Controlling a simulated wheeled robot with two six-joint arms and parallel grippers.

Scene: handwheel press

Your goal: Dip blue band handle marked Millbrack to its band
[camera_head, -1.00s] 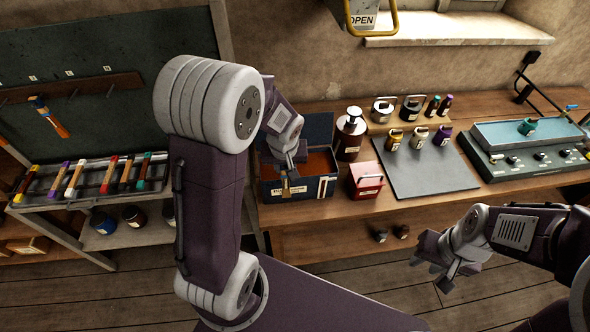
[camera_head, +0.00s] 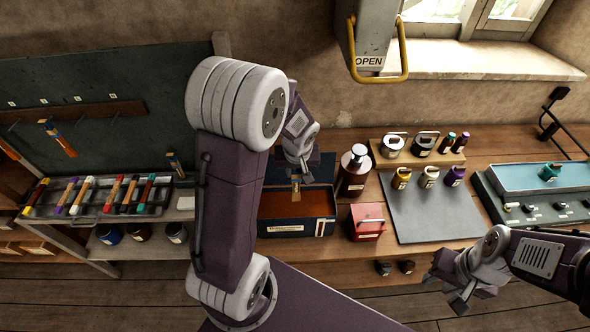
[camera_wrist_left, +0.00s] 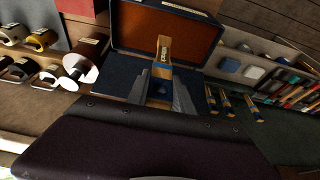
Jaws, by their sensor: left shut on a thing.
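My left gripper (camera_head: 298,166) is shut on a handle with a pale wooden end (camera_head: 296,188), held pointing down above the dark blue case (camera_head: 284,229). In the left wrist view, the fingers (camera_wrist_left: 160,92) close around the handle (camera_wrist_left: 164,50) near a dark blue part. The lettering on its wooden part is too small to read. The case is open, with an orange-brown inside, and its lid is raised behind. The handle's end appears over the case's back part; I cannot tell whether it is below the rim. My right gripper (camera_head: 449,290) is empty, fingers apart, before the bench.
A red box (camera_head: 367,224) and a dark bottle (camera_head: 354,178) stand right of the case. A grey mat (camera_head: 420,215) bears several small pots. A rack of coloured handles (camera_head: 95,211) is at the left. A yellow-handled OPEN fixture (camera_head: 369,62) hangs above.

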